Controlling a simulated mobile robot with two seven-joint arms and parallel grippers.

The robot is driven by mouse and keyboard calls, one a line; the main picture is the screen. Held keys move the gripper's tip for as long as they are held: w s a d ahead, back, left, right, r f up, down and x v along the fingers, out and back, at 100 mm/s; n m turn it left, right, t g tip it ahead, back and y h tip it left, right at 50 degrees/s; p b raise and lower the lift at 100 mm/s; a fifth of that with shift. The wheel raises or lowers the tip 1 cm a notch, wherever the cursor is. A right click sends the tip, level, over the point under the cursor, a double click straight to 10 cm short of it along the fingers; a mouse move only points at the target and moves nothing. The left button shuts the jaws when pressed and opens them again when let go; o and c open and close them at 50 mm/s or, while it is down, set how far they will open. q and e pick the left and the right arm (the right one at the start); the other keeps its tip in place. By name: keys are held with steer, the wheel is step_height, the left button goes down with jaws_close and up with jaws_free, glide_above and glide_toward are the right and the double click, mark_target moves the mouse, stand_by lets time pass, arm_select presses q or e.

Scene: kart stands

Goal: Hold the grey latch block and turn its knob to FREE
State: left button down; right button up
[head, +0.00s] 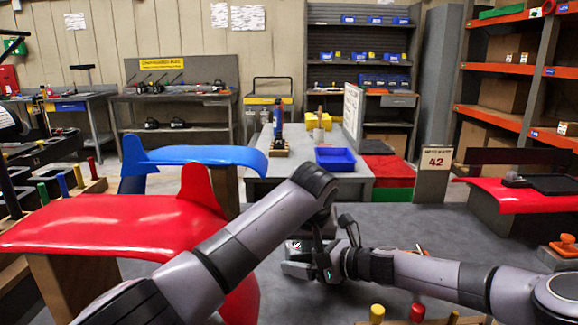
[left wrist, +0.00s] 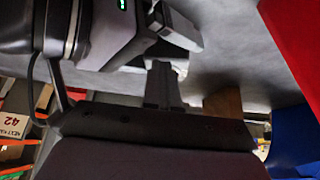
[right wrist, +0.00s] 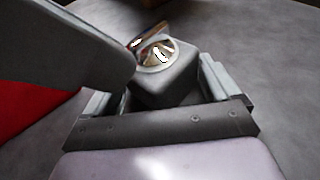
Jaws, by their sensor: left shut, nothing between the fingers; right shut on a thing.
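The grey latch block (right wrist: 165,85) is between the fingers of my right gripper (right wrist: 158,92), which is shut on it. A shiny metallic knob (right wrist: 158,53) sits on its top; any mark on it is too small to read. In the head view the block (head: 296,246) shows only partly beside my right gripper (head: 302,266), low over the grey surface. My left gripper (left wrist: 163,72) is shut and empty, close to my right gripper in the left wrist view. In the head view my left forearm hides most of it. I cannot tell whether it touches the knob.
A red fender-like panel (head: 105,222) stands at the left, with a blue one (head: 200,157) behind it. A blue tray (head: 335,159) lies on the grey table behind. A sign marked 42 (head: 435,162) and another red panel (head: 520,196) are at the right. Coloured pegs stand in front.

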arm_select(q)
steer(key=shift+a, duration=0.9)
steer(key=shift+w+a, duration=0.15)
steer(key=shift+a, duration=0.25)
arm_select(e)
steer(key=shift+d+f, duration=0.1)
arm_select(q)
steer(key=shift+s+a, duration=0.15)
steer(key=shift+s, duration=0.25)
step_height(320, 180, up, 6)
stand_by(0.3)
steer(key=shift+w+d+f, duration=0.1)
steer(key=shift+d+f, duration=0.35)
steer(key=shift+f, duration=0.55)
steer(key=shift+d+f, duration=0.45)
steer(key=shift+f, duration=0.55)
steer(key=shift+w+d+f, duration=0.1)
steer(key=shift+d+f, duration=0.35)
steer(key=shift+f, duration=0.55)
